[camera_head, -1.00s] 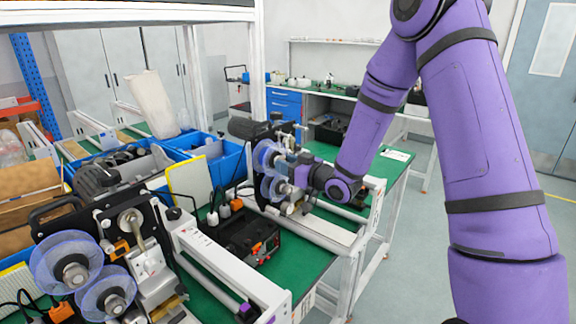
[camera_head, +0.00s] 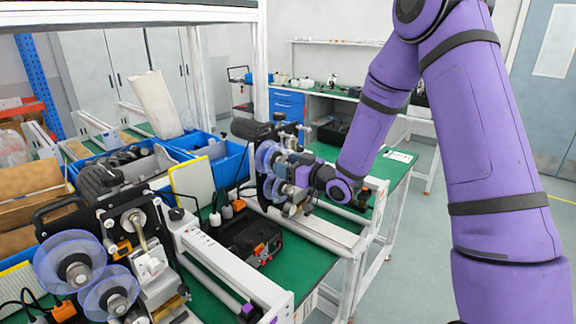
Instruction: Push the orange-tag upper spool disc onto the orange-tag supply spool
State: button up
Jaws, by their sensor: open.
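My gripper (camera_head: 296,172) is at the far coder, open, close in front of its clear blue spool discs. The upper disc (camera_head: 266,156) stands upright on the face of that coder, with a grey hub at its middle. A lower disc (camera_head: 277,189) sits just below it, partly covered by my gripper. I cannot tell whether my fingers touch the upper disc, or whether it is fully seated on its spool. No orange tag can be made out on this coder. The near coder has its own upper disc (camera_head: 70,262) and lower disc (camera_head: 109,291).
A black control box (camera_head: 250,238) with orange switches stands between the two coders. White conveyor rails (camera_head: 225,262) run along the green bench. Blue bins (camera_head: 228,160) stand behind. Open floor (camera_head: 410,275) lies to the right of the bench.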

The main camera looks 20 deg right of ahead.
jog(key=v, duration=1)
jog(key=shift+s+d, duration=0.25)
jog(key=shift+s, duration=0.05)
jog(key=s+d+r+m+g+h, duration=0.4)
jog(key=s+r+h, duration=0.3)
jog(key=r+h, duration=0.45)
jog(key=s+a+r+m+g, duration=0.1)
jog(key=s+r+g, duration=0.1)
jog(key=s, duration=0.9)
jog(key=s+a+r+m+g+y, duration=0.1)
jog(key=s+r+g, duration=0.2)
jog(key=s, duration=0.8)
jog(key=shift+s+a+r+m+g, duration=0.3)
jog(key=shift+s+r+m, duration=0.1)
jog(key=shift+r, duration=0.15)
jog(key=shift+y, duration=0.25)
